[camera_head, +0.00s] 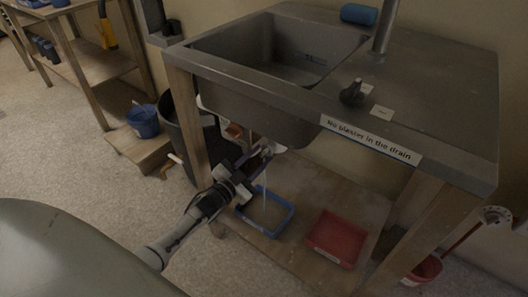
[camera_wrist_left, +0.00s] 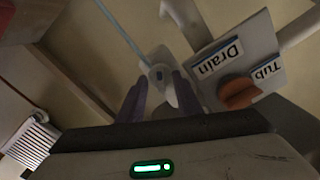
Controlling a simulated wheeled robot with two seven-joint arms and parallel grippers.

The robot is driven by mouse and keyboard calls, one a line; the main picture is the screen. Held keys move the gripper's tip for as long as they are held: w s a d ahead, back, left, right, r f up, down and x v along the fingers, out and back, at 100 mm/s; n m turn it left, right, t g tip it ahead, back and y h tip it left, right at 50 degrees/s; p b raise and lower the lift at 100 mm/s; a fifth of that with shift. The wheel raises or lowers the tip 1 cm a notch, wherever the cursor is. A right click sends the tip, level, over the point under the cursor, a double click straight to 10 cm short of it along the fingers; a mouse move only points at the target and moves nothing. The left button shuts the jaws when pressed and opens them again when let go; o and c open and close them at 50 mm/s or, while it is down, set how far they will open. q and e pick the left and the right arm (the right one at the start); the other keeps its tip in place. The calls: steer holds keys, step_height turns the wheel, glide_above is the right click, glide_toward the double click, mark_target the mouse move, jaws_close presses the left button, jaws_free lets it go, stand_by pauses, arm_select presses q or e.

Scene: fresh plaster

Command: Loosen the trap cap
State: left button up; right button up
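My left gripper (camera_head: 248,160) reaches in under the sink at the pale trap (camera_head: 270,147). In the left wrist view, the two purplish fingers (camera_wrist_left: 160,92) stand on either side of the whitish trap cap (camera_wrist_left: 158,75) and appear closed on it. The exact contact is dim. A thin pale blue streak, like running water (camera_wrist_left: 122,28), leaves the cap. In the head view it drops toward the blue tray (camera_head: 286,226) on the shelf below. My right gripper is not in view.
Beside the trap is an orange knob (camera_wrist_left: 238,92) between "Drain" and "Tub" labels. A red tray (camera_head: 337,238) sits right of the blue one. The sink (camera_head: 260,105) and its wooden legs (camera_head: 187,125) frame the space. A black bin (camera_head: 178,130) stands at left.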

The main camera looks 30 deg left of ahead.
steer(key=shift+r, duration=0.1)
